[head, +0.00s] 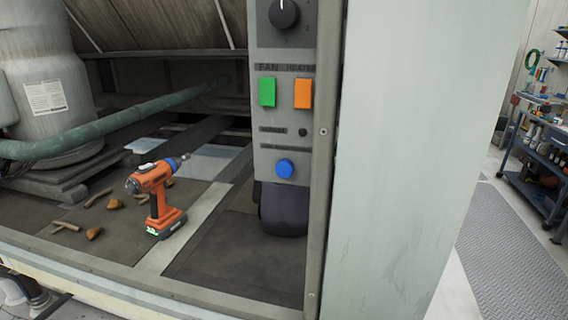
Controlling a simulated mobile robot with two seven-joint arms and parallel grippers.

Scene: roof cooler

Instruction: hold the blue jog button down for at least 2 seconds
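The blue jog button (285,168) is a round button low on a grey control panel (264,150) inside the cooler's opening. Nothing touches or covers it. Above it on the panel are a green rocker switch (267,92), an orange rocker switch (303,94), a small dark round indicator (303,132) and a black rotary knob (284,14). Neither of my grippers shows in the head view.
An orange cordless drill (155,196) stands on the cooler floor left of the panel, near scattered debris (95,233). A green pipe (120,124) crosses at left. A metal post (325,150) borders the panel's right. A blue cart (545,165) stands far right.

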